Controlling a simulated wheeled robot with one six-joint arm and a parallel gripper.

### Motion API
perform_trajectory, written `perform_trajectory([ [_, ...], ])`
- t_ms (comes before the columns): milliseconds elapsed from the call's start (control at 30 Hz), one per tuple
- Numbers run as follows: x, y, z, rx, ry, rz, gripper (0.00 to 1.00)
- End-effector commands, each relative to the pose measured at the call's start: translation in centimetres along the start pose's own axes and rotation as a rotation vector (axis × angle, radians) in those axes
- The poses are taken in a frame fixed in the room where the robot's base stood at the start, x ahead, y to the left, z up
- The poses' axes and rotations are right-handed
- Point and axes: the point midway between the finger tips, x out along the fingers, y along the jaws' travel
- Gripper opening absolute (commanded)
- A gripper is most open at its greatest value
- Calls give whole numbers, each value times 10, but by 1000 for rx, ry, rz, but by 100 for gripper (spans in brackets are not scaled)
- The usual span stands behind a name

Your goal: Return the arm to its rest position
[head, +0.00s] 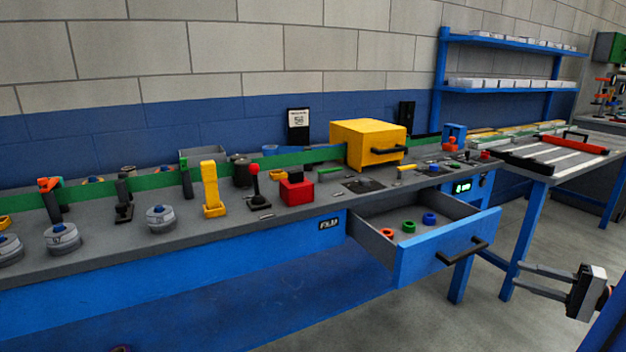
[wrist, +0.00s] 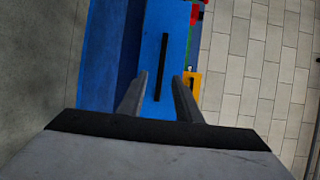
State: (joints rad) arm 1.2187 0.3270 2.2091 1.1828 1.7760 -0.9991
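My gripper (head: 532,281) is at the lower right of the head view, in front of the bench and to the right of the open drawer. Its two fingers are apart with nothing between them, and it points left. In the wrist view my gripper (wrist: 160,92) also shows spread fingers. Beyond them is the blue drawer front with its black handle (wrist: 161,68), clear of the fingers. In the head view the drawer (head: 418,262) stands pulled out, with small red, green and blue rings inside.
The grey bench top (head: 130,243) holds knobs, levers, a red button block (head: 297,189) and a yellow box (head: 367,145) with a black handle. A second table (head: 560,165) and a blue shelf (head: 508,42) stand at the right. Open floor surrounds my gripper.

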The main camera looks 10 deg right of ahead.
Motion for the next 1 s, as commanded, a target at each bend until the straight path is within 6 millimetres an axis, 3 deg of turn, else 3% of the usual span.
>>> perform_trajectory([
  [300,98,-13,83,33,-256,293,31],
  [500,136,-12,143,11,-379,505,31],
  [733,158,-8,206,-63,-470,744,31],
  [1000,161,-2,265,-218,-507,992,31],
])
